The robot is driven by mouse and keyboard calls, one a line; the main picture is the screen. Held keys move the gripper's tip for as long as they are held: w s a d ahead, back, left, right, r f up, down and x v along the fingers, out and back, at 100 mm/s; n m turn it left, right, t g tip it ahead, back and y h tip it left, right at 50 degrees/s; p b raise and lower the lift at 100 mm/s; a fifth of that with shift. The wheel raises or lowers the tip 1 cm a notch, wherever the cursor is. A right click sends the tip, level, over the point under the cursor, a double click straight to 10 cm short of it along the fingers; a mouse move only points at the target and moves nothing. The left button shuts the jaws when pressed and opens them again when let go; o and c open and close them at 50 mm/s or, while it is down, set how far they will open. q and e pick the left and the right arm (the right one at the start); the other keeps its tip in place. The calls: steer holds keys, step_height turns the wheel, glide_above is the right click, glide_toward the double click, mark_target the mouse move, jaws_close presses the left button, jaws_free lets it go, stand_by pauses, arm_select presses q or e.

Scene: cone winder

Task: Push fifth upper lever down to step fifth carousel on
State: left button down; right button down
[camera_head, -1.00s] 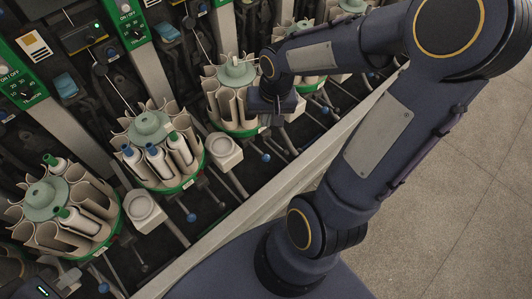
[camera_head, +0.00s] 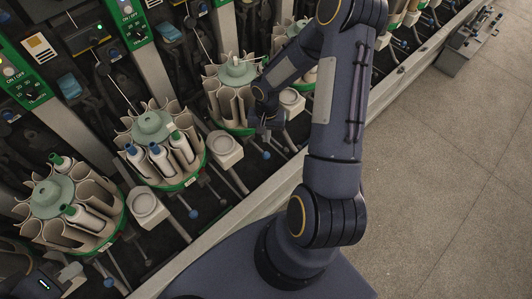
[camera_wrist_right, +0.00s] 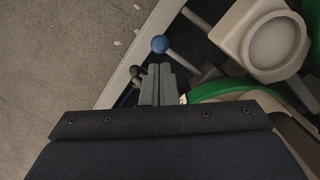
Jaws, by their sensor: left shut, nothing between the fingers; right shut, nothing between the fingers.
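My right gripper (camera_head: 263,130) is beside the lower front of a green-based carousel (camera_head: 235,92) with beige pockets. The right wrist view shows its narrow fingers (camera_wrist_right: 158,84) shut and empty, close to a dark-knobbed lever (camera_wrist_right: 136,72). A blue-knobbed lever (camera_wrist_right: 160,45) stands just beyond the fingertips; its knob also shows in the head view (camera_head: 266,155). I cannot tell whether the fingers touch either lever, or which one is the fifth upper lever. Part of my left gripper (camera_head: 68,272) shows at the lower left, shut, its tips unclear.
Two more carousels, at the middle left (camera_head: 158,150) and lower left (camera_head: 62,205), hold bobbins. Pale round-dished holders (camera_head: 225,150) and blue-knobbed levers (camera_head: 193,214) stick out between them.

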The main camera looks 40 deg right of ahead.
mark_target(266, 154)
steer(key=shift+s+a+f+b, duration=0.15)
steer(key=shift+f+b, duration=0.9)
steer(key=shift+f, duration=0.7)
steer(key=shift+s+a+f+b, duration=0.1)
steer(key=shift+f+b, duration=0.95)
steer(key=shift+f, duration=0.65)
